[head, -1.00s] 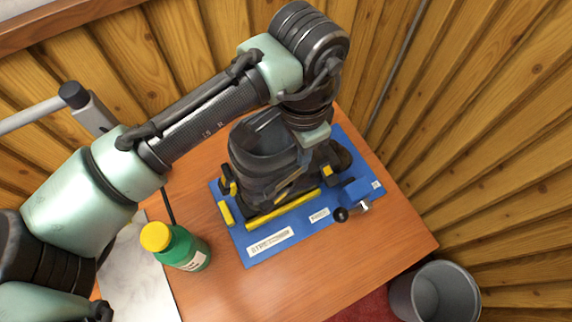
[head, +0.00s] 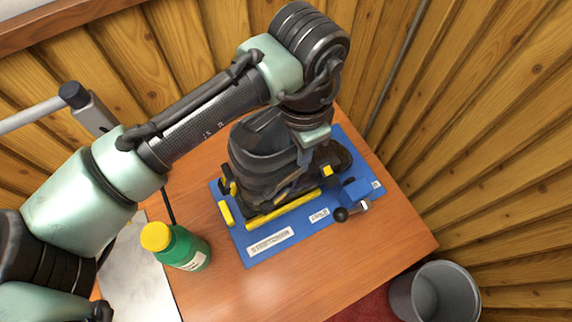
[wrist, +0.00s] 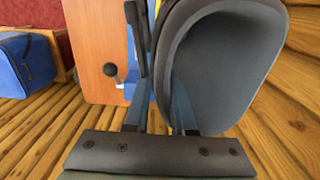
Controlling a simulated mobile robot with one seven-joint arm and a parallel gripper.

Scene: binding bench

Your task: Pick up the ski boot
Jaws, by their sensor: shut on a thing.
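The dark grey ski boot (head: 262,157) stands on a blue binding plate (head: 285,240) with yellow bars on the wooden bench. My gripper (wrist: 152,112) is shut on the boot's upper shell, with its two fingers on either side of the shell wall. In the wrist view the boot's cuff (wrist: 225,65) fills the right half and leans across the picture. I cannot tell whether the sole touches the plate.
A green bottle with a yellow cap (head: 180,247) stands left of the plate. A black-knobbed lever (head: 350,211) sits at the plate's front right. A grey bin (head: 436,295) is on the floor at lower right. Wood-plank walls close off the back and right. A blue box (wrist: 26,64) shows in the wrist view.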

